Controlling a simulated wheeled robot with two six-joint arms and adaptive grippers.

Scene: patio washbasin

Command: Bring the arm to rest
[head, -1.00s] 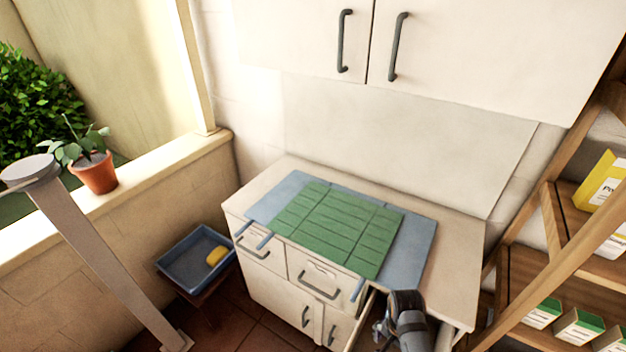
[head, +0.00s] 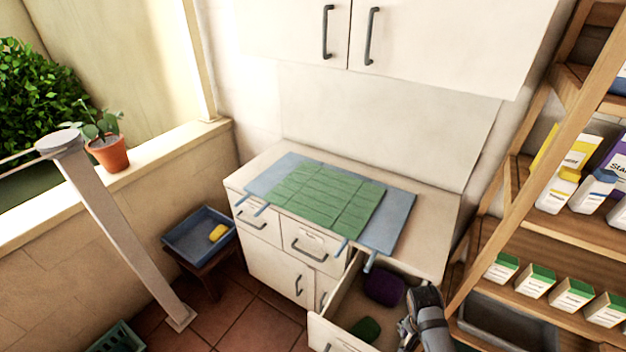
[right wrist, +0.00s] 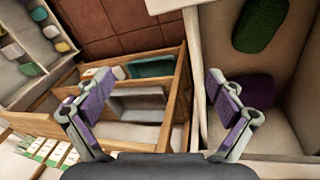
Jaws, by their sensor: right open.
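My right arm (head: 428,312) reaches in at the bottom of the head view, beside the open drawer (head: 338,333). The drawer's wall (right wrist: 197,70) runs close to the right-hand finger. Inside the drawer lie a purple rounded item (head: 384,286) and a green one (head: 365,328). In the right wrist view the purple item (right wrist: 255,90) is partly behind that finger; the green one (right wrist: 262,24) is clear. My left gripper is out of view.
A cabinet top (head: 430,222) carries a blue mat (head: 398,226) and green mat (head: 330,200). A wooden shelf (head: 560,240) with boxes and bottles stands close at right. A blue tray (head: 190,240) with a yellow item sits at left. Tiled floor (head: 235,325) shows between.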

